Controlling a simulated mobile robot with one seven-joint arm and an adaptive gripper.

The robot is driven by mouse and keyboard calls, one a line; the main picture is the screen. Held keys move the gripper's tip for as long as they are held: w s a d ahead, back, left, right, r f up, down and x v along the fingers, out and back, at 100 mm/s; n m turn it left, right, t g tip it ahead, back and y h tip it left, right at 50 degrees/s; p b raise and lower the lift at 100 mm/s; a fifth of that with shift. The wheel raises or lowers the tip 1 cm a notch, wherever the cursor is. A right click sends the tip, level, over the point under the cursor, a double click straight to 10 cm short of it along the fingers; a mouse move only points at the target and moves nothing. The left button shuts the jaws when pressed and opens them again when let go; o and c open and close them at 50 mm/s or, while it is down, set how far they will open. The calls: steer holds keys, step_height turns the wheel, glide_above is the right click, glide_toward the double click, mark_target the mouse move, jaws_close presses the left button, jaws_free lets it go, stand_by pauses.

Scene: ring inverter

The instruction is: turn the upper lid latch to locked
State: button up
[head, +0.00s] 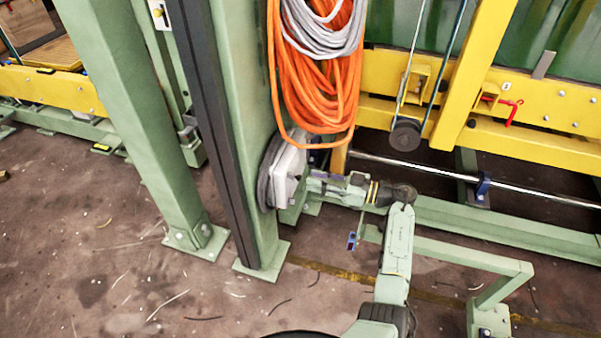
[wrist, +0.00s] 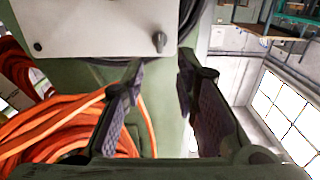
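A pale grey box (head: 289,172) is fixed to the side of the green post in the head view. Its face fills the upper left of the wrist view (wrist: 95,25). A small grey latch knob (wrist: 159,42) sits near the face's right corner, and a smaller dark round fitting (wrist: 37,46) near its left corner. I cannot tell which is the upper one. My gripper (wrist: 160,76) is open and empty. The knob lies beyond the fingertips, roughly between them in the picture, apart from both. In the head view my gripper (head: 318,186) points at the box; the latch is too small to see.
Orange cable coils (head: 318,80) and a grey coil (head: 322,30) hang above the box. The orange cable (wrist: 55,125) passes close to the left finger in the wrist view. A green rail (head: 470,258) and yellow beams (head: 540,100) stand to the right.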

mark_target(291, 176)
steer(key=shift+x, duration=2.75)
steer(key=shift+c, duration=0.5)
jaws_close()
